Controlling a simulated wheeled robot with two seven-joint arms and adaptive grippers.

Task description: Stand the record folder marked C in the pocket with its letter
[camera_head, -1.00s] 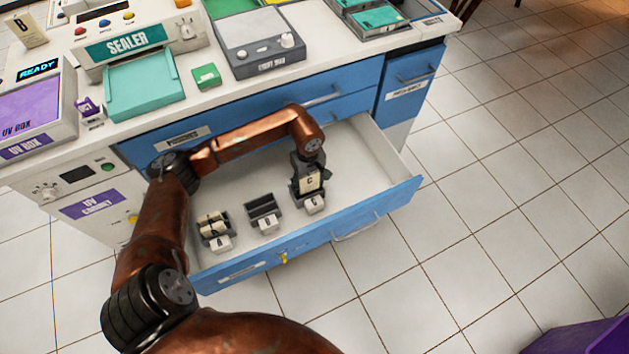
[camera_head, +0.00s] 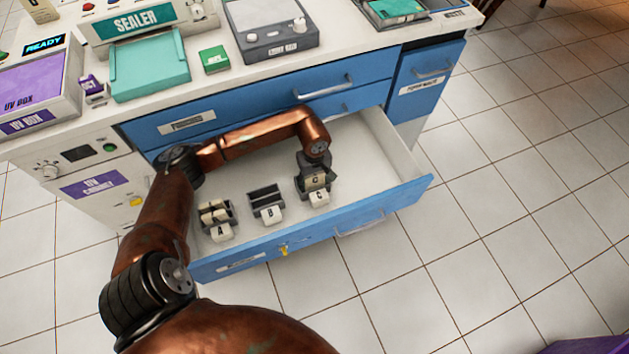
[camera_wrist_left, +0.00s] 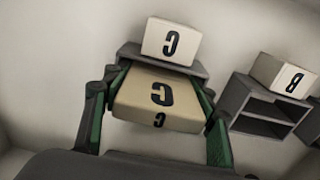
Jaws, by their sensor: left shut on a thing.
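The cream record folder marked C (camera_head: 316,182) is upright between the fingers of my left gripper (camera_head: 315,172), over the grey pocket labelled C in the open drawer. In the left wrist view, the folder (camera_wrist_left: 160,98) shows its C, with a green-sided finger on each side. The C pocket (camera_wrist_left: 190,68) and its white label (camera_wrist_left: 171,41) are right beside it. The folder's lower end seems to be in the pocket mouth, but how deep is hidden. My right gripper is not in view.
Pocket B (camera_head: 264,198) stands empty to the left. Pocket A (camera_head: 213,214) holds cream folders. The blue drawer front (camera_head: 385,213) and side walls (camera_head: 395,148) enclose them. The drawer floor is clear to the right of pocket C.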

